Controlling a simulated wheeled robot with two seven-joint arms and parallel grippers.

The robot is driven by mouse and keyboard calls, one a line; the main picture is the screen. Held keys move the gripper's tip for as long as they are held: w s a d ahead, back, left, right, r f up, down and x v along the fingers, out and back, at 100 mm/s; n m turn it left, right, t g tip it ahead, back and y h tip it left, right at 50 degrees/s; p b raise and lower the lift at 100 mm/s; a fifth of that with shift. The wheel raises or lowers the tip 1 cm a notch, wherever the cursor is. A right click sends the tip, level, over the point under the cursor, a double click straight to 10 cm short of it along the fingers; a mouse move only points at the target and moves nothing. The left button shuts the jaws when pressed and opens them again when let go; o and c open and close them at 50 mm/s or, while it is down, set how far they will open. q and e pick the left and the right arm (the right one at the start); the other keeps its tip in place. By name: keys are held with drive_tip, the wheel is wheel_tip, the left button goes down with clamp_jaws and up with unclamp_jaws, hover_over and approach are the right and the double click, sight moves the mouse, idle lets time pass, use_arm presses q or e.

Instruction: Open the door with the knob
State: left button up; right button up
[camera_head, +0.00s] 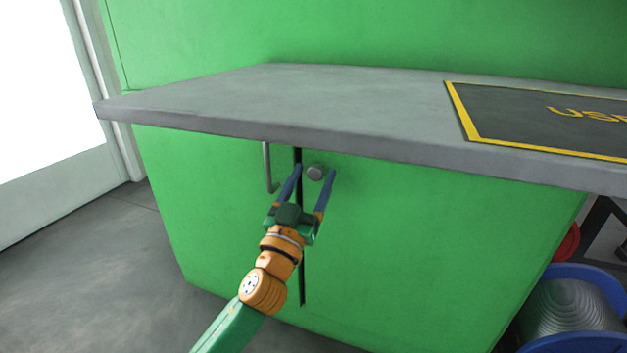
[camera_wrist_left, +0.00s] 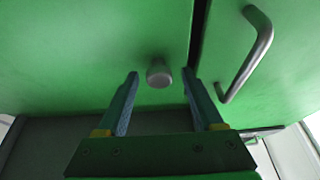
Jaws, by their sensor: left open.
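The round grey knob (camera_head: 315,172) sits on the green cabinet front, just right of the dark vertical gap and below the grey worktop. The green door panel (camera_head: 400,230) bearing the knob lies flush with the front. My left gripper (camera_head: 313,172) is open, with its two blue fingers pointing at the knob. In the left wrist view the knob (camera_wrist_left: 159,73) shows between and just beyond the fingertips of the gripper (camera_wrist_left: 160,74); I cannot tell whether they touch it. My right gripper is not in view.
A bent metal handle (camera_head: 268,168) is on the panel left of the gap, close to the left gripper. The grey worktop (camera_head: 260,100) overhangs the knob. A blue-rimmed reel (camera_head: 570,310) stands at lower right. Open floor (camera_head: 90,260) lies to the left.

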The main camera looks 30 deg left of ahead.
use_arm(q)
clamp_jaws()
idle(1.4)
